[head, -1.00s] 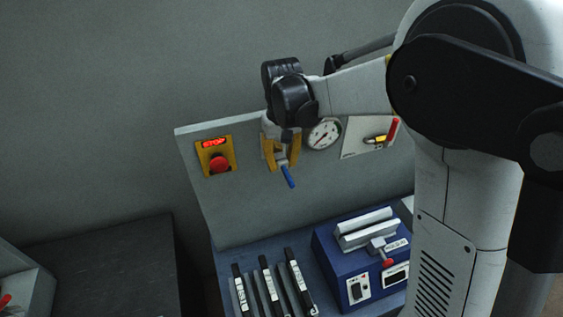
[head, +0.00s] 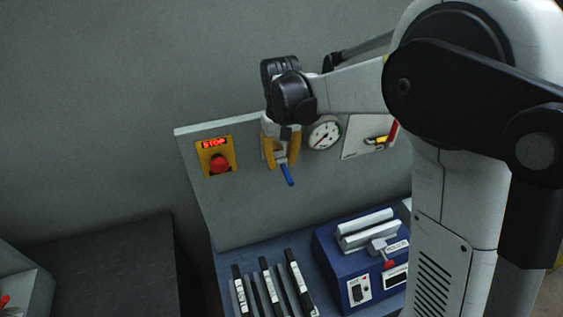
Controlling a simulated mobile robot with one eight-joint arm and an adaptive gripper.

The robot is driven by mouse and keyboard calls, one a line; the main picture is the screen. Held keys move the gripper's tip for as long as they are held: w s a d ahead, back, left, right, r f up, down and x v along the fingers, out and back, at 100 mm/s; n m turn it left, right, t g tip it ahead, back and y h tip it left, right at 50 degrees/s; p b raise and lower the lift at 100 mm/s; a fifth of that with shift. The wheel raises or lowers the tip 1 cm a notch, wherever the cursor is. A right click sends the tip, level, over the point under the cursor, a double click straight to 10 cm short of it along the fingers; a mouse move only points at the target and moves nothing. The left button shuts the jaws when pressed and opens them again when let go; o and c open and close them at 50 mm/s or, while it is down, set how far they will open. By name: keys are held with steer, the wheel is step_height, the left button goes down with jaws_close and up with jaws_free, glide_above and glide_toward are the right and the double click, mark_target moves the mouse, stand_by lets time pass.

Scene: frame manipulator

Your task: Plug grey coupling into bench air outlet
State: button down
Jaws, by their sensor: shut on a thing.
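My gripper (head: 281,161) points down in front of the upright panel, its yellow fingers shut on a small piece. A blue stem (head: 288,176) sticks out below the fingers, slanting down to the right. The held piece is taken to be the grey coupling; its grey body is mostly hidden between the fingers. On the panel's right, a white plate (head: 354,145) carries a yellow-and-black fitting (head: 376,140) and a red lever (head: 393,131). I cannot tell whether this is the bench air outlet. My arm partly covers that plate. The gripper is left of it and apart from it.
A round gauge (head: 324,132) sits on the panel just right of my gripper. A yellow stop-button box (head: 216,157) is on the left. Below are a blue machine (head: 345,262) and several upright black-and-white pieces (head: 270,285). The panel's middle is clear.

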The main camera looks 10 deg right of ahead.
steer(key=shift+w, duration=0.2)
steer(key=c, duration=1.1)
jaws_free()
step_height(320, 180, up, 12)
